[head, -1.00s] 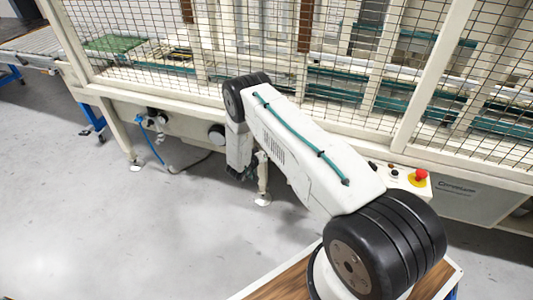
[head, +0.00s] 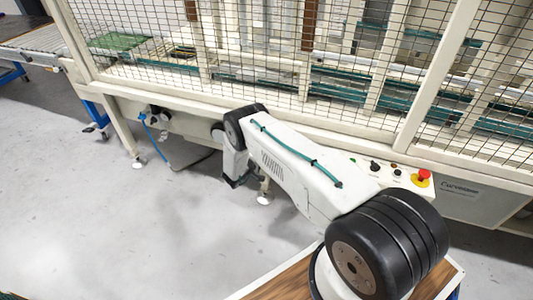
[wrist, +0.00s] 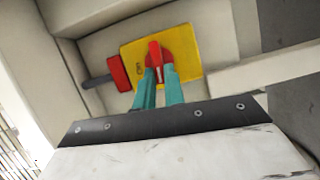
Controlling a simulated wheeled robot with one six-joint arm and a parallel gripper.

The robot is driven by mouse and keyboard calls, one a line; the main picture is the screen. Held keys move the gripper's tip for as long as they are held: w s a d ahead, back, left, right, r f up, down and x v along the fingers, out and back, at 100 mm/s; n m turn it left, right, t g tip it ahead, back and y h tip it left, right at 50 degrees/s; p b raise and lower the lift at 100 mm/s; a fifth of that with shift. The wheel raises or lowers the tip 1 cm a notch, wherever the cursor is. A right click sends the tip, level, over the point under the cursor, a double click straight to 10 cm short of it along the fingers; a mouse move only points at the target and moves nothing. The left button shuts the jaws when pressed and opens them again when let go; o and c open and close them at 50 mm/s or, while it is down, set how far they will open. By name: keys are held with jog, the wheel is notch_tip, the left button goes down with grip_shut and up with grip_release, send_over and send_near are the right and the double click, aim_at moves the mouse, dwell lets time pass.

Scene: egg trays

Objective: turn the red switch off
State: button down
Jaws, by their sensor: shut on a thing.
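The red switch (wrist: 155,52) sits on a yellow plate (wrist: 188,48) on a pale machine panel in the wrist view. Its handle stands nearly upright in the picture. My gripper (wrist: 160,76) has two teal fingers, shut on the lower part of the red handle, one on each side. Small dark lettering on the plate is too blurred to read. In the head view my arm crosses the middle, and neither the gripper nor this switch can be made out there.
A red block with a dark grey bar (wrist: 118,72) sits left of the yellow plate. In the head view, a red mushroom button (head: 424,175) and a black knob (head: 374,166) are on the machine's panel. A mesh guard (head: 250,50) rises behind my arm. Grey floor (head: 90,220) is clear at left.

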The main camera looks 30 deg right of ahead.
jog(key=shift+a+f+n, duration=0.1)
jog(key=shift+f+n, duration=0.05)
jog(key=shift+n, duration=0.45)
jog(key=c, duration=1.5)
grip_release()
jog(key=v, duration=0.7)
jog(key=shift+s+a+f, duration=0.1)
jog(key=shift+a, duration=0.2)
